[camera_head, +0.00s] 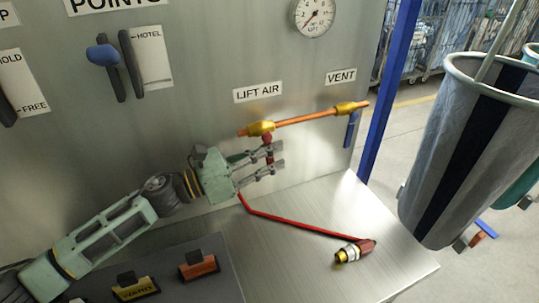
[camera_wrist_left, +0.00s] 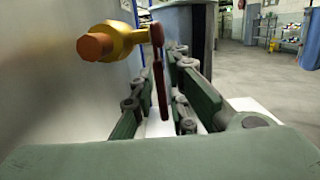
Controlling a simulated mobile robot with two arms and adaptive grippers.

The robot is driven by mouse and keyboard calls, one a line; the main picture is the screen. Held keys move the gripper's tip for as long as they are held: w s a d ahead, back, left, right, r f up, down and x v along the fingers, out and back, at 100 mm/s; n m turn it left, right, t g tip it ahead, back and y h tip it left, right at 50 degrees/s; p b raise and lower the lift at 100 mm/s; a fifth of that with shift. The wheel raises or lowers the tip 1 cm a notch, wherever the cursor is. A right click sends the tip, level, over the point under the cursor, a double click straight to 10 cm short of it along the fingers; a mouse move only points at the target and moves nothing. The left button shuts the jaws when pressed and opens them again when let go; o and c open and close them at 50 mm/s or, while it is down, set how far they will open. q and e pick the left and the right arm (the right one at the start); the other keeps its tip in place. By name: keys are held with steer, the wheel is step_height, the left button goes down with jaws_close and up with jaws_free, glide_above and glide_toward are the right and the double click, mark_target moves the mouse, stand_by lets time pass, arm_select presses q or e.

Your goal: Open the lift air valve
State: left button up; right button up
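The lift air valve has a brass body (camera_head: 261,128) on the copper pipe under the LIFT AIR label. Its red lever (camera_head: 268,139) hangs down from the body. My left gripper (camera_head: 279,157) is at the lever, with its two fingers apart and the lever between them. In the left wrist view the brass body (camera_wrist_left: 118,40) is at upper left, and the dark red lever (camera_wrist_left: 160,88) hangs between the open fingers (camera_wrist_left: 160,80). I cannot tell whether a finger touches it. The lever's lower end is partly hidden by the fingers in the head view. My right gripper is not in view.
A vent valve (camera_head: 350,107) with a blue lever (camera_head: 351,132) sits right on the same pipe. A gauge (camera_head: 313,17) is above. A red hose (camera_head: 300,225) with a brass-ended fitting (camera_head: 356,250) lies on the metal shelf (camera_head: 300,270). A striped bag (camera_head: 465,150) hangs at right.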

arm_select(q)
steer(key=shift+o, duration=1.1)
steer(key=shift+s+a+f, duration=0.15)
steer(key=shift+a, duration=0.2)
steer(key=v, duration=1.1)
steer(key=shift+a, duration=0.15)
